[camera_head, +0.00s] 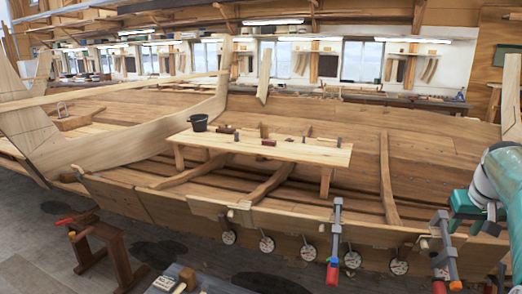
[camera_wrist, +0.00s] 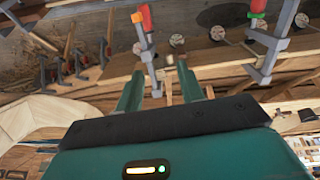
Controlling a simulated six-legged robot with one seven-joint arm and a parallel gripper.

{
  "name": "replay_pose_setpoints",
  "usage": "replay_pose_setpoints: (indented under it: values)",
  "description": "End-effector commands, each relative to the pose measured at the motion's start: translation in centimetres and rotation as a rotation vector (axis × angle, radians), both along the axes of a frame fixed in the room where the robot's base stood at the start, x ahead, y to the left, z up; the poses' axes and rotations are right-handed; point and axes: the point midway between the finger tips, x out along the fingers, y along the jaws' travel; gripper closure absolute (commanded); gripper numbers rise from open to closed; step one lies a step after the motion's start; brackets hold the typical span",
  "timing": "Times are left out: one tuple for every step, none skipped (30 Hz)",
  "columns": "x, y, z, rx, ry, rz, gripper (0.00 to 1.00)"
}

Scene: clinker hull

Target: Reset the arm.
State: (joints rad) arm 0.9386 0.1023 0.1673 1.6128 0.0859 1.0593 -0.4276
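My gripper (camera_wrist: 158,78) is in the wrist view, with its two green fingers apart and nothing seen between them. Behind the fingers, a grey bar clamp (camera_wrist: 148,50) with a red handle stands in line with the gap; how far off it is, I cannot tell. My teal and grey arm (camera_head: 500,180) enters the head view at the right edge, in front of the hull's near side. The fingertips cannot be made out there.
The planked hull (camera_head: 440,140) fills the head view. Bar clamps (camera_head: 335,240) (camera_head: 446,250) hang on the near edge. A red-brown trestle (camera_head: 100,245) stands on the floor at left.

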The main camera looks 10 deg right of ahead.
Motion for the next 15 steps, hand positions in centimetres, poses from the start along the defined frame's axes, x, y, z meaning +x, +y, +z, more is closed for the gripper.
replay_pose_setpoints:
  values:
    - [0.0,-0.1,0.0,0.000,0.000,-0.002,0.62]
    - [0.0,-0.1,0.0,0.000,0.000,-0.002,0.62]
    - [0.4,1.5,0.2,-0.004,0.000,0.015,0.62]
    - [0.5,2.3,0.3,-0.007,0.000,0.020,0.62]
    - [0.6,3.1,0.3,-0.007,0.000,0.027,0.62]
    - [0.7,4.2,0.4,-0.010,0.000,0.034,0.62]
    - [0.8,5.0,0.4,-0.011,0.000,0.040,0.62]
    - [0.9,5.8,0.5,-0.013,-0.001,0.046,0.62]
    - [0.9,6.8,0.5,-0.015,-0.001,0.053,0.62]
    - [0.9,7.7,0.6,-0.017,-0.002,0.060,0.62]
    - [0.9,8.6,0.6,-0.020,-0.004,0.067,0.62]
    - [0.8,9.8,0.6,-0.022,-0.006,0.077,0.62]
    - [0.7,10.9,0.6,-0.022,-0.006,0.084,0.62]
    - [0.7,11.9,0.6,-0.024,-0.008,0.093,0.62]
    - [0.5,13.4,0.6,-0.026,-0.011,0.106,0.62]
